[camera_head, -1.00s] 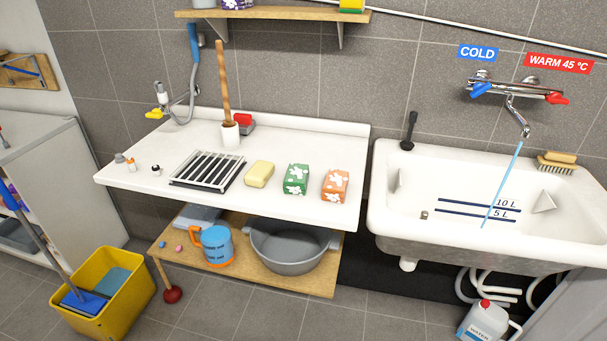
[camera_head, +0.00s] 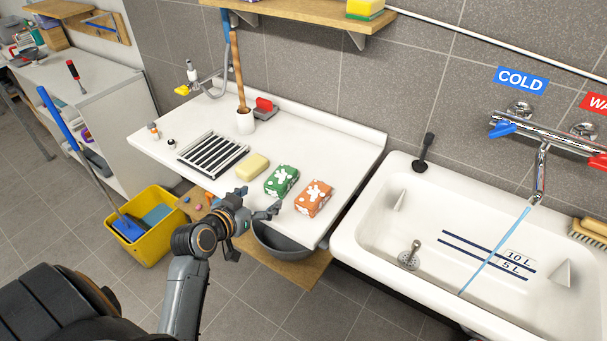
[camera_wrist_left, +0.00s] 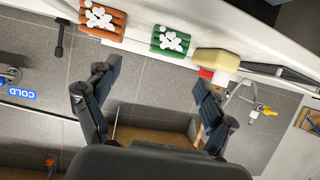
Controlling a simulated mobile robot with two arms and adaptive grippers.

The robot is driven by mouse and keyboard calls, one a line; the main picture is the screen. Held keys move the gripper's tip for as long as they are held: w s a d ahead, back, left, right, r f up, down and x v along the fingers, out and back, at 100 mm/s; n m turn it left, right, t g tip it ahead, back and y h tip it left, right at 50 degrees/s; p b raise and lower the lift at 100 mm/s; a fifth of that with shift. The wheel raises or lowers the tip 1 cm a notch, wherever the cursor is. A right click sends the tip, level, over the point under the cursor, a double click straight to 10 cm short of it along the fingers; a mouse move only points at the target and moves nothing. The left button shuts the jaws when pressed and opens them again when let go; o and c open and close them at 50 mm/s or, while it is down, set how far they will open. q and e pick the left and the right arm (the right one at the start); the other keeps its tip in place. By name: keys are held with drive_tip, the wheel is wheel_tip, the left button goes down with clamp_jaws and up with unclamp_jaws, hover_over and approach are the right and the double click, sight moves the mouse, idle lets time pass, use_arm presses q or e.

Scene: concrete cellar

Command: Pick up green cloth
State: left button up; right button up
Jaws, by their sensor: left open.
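The green cloth (camera_head: 281,180), folded into a small block with a white flower pattern, lies near the front edge of the white counter (camera_head: 330,150). An orange patterned cloth (camera_head: 314,198) lies to its right and a yellow sponge-like block (camera_head: 252,166) to its left. My left gripper (camera_head: 258,216) is open and empty, just in front of the counter edge, apart from the green cloth. In the left wrist view the green cloth (camera_wrist_left: 172,41) shows beyond the gap between the open fingers (camera_wrist_left: 155,78). My right gripper is not in view.
A white sink (camera_head: 375,235) is at right. A lower wooden shelf with a grey basin (camera_head: 280,243) lies below; a yellow bucket (camera_head: 150,240) stands left.

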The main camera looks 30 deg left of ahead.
sight(275, 186)
use_arm(q)
drive_tip(key=x, duration=0.2)
drive_tip(key=a+x, duration=0.1)
drive_tip(key=x, duration=0.1)
drive_tip(key=shift+w+p, duration=0.2)
drive_tip(key=shift+p, duration=0.2)
drive_tip(key=x, duration=0.2)
drive_tip(key=shift+w+d+f, duration=0.15)
drive_tip(key=shift+w, duration=0.25)
drive_tip(key=shift+w+f, duration=0.25)
drive_tip(key=shift+w, duration=0.2)
drive_tip(key=shift+w+p, duration=0.15)
drive_tip(key=shift+p, duration=0.15)
drive_tip(key=x, duration=0.1)
drive_tip(key=p+x, duration=0.1)
drive_tip(key=x, duration=0.2)
drive_tip(key=shift+w+a, duration=0.1)
drive_tip(key=shift+a, duration=0.2)
drive_tip(key=shift+w+f, duration=0.15)
drive_tip(key=shift+w, duration=0.15)
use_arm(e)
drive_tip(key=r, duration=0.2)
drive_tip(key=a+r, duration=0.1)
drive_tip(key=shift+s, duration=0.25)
